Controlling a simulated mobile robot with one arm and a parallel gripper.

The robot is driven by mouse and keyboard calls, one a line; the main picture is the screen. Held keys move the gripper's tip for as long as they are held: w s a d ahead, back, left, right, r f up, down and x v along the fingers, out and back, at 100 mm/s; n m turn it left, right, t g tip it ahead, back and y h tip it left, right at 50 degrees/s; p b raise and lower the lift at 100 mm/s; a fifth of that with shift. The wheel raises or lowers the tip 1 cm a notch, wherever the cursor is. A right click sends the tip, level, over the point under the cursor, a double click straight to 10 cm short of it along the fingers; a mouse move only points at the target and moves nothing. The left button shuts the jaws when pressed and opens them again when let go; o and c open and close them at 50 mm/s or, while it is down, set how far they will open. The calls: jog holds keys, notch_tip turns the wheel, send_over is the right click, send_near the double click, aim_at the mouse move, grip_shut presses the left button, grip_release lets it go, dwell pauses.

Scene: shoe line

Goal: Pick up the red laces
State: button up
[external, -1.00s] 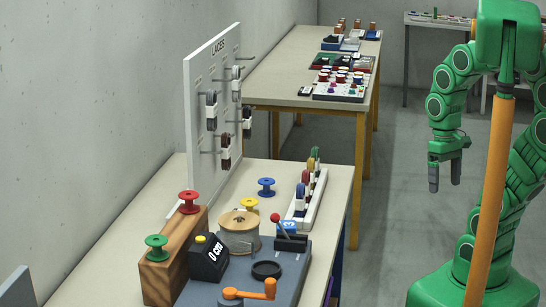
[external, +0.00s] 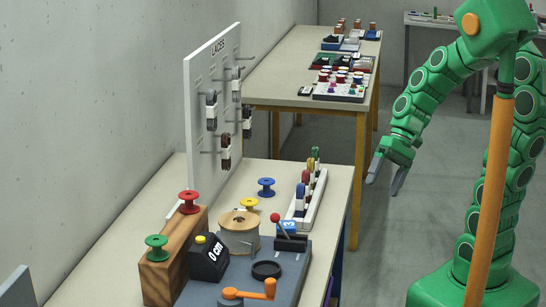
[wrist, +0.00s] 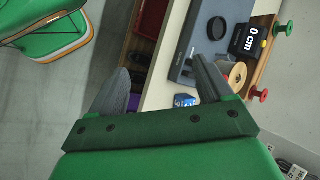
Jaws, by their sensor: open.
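The laces board (external: 205,75), a white upright panel marked LACES, stands on the near bench with several banded lace bundles on its pegs. The lowest bundle (external: 225,150) looks dark reddish brown; the others look grey or dark. A white rack (external: 311,204) on the bench holds a row of small coloured bundles, one of them red (external: 306,180). I cannot tell for certain which are the red laces. My gripper (external: 387,178) is open and empty, in the air right of the bench, apart from rack and board. The wrist view shows its spread fingers (wrist: 160,75).
The bench carries a grey fixture with an orange crank (external: 262,288), a 0 cm display (external: 209,257), a wooden block with red and green spools, and a large spool (external: 239,231). A second table (external: 270,90) with trays stands behind.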

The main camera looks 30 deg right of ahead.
jog(key=w+a+r+m+y, duration=0.1)
jog(key=w+a+m+y, duration=0.1)
jog(key=w+a+y, duration=0.15)
jog(key=m+t+y, duration=0.2)
jog(key=m+t, duration=0.7)
jog(key=m, duration=0.7)
send_over(309, 189)
jog(key=s+a, duration=0.3)
jog(key=s, duration=0.5)
notch_tip(309, 189, down, 6)
jog(key=w+d+f+m+h, duration=0.1)
jog(key=d+f+m, duration=0.1)
jog(key=f, duration=0.1)
jog(key=w+d+f+m+t+h, duration=0.1)
jog(key=d+f+m, duration=0.1)
jog(key=f, duration=0.2)
jog(key=w+d+f+m+h, duration=0.1)
jog(key=d+f+m, duration=0.2)
jog(key=f, duration=0.1)
jog(key=shift+w+t, duration=0.35)
jog(key=shift+t, duration=0.05)
jog(key=shift+w+x, duration=0.3)
jog(key=shift+x, duration=3.5)
jog(key=shift+d+r, duration=0.2)
jog(key=c, duration=1)
